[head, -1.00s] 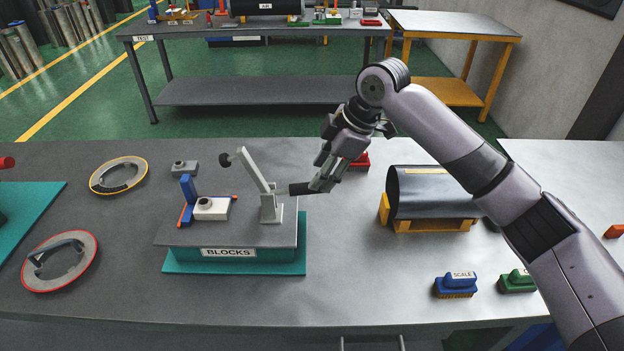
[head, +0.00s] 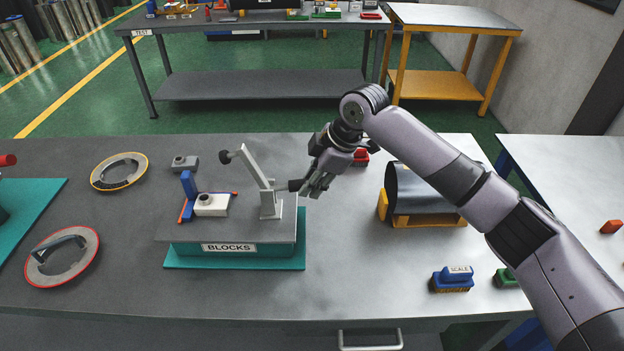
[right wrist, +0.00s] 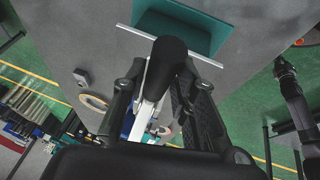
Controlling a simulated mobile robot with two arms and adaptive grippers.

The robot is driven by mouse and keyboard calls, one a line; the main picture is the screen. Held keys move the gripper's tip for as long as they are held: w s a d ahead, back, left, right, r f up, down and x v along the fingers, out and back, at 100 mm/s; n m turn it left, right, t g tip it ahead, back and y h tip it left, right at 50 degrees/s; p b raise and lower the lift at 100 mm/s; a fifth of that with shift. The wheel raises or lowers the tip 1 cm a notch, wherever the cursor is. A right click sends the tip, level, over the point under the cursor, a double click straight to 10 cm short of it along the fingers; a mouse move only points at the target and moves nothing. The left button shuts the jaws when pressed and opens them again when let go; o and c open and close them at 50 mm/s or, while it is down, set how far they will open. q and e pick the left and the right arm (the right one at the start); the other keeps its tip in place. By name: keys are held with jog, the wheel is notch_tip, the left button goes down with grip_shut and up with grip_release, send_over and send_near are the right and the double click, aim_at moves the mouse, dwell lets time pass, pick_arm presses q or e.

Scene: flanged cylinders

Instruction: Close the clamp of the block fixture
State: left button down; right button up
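The block fixture (head: 185,237) is a grey plate on a teal base labelled BLOCKS. Its grey clamp (head: 270,207) stands at the plate's right end, its arm raised and tilted left, black pad (head: 225,157) in the air. A white block (head: 211,205) lies below, beside a blue stop (head: 188,185) and orange strips. The clamp's black handle (head: 295,186) points right. My right gripper (head: 314,186) is at the handle's outer end. In the right wrist view the handle (right wrist: 168,62) lies between the spread fingers (right wrist: 160,105). My left gripper is outside the head view; a dark arm part (right wrist: 292,95) shows at right.
A black cylinder (head: 425,188) on a yellow cradle stands right of the fixture, with a red brush (head: 360,157) behind the gripper. A blue brush (head: 453,280) is near the front. Two flanged rings (head: 118,171) (head: 62,258) lie left. Table between fixture and cradle is clear.

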grip_shut()
jog(key=shift+w+r, duration=0.1)
dwell(0.4)
